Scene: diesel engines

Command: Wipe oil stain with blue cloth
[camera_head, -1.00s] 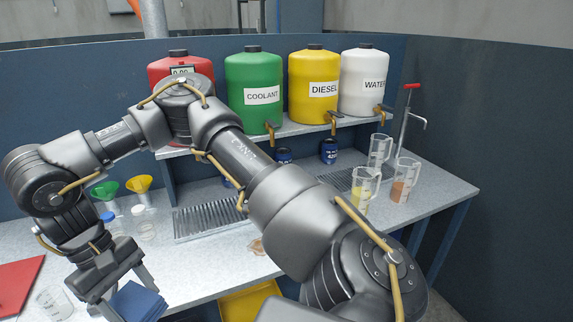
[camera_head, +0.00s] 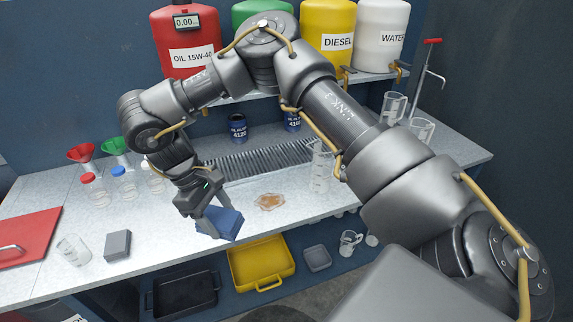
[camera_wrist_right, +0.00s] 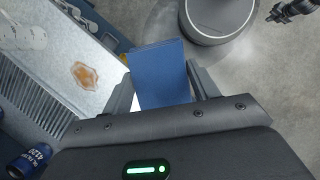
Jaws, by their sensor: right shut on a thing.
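The blue cloth (camera_head: 226,226) is a folded, flat block. My right gripper (camera_head: 208,219) is shut on it and holds it by the front edge of the bench, left of and nearer than the oil stain. The oil stain (camera_head: 270,202) is a small brown, irregular patch on the pale bench top. In the right wrist view the cloth (camera_wrist_right: 160,74) sits between the fingers, with the stain (camera_wrist_right: 85,75) apart to its left. What looks like my left gripper (camera_wrist_right: 293,10) shows small in the top right corner there; its fingers are unclear.
A drain grate (camera_head: 262,158) lies behind the stain. A grey block (camera_head: 118,245), a beaker (camera_head: 73,249) and a red case (camera_head: 27,238) are at left. A clear beaker (camera_head: 321,172) stands right of the stain. A yellow bin (camera_head: 262,265) sits below the bench.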

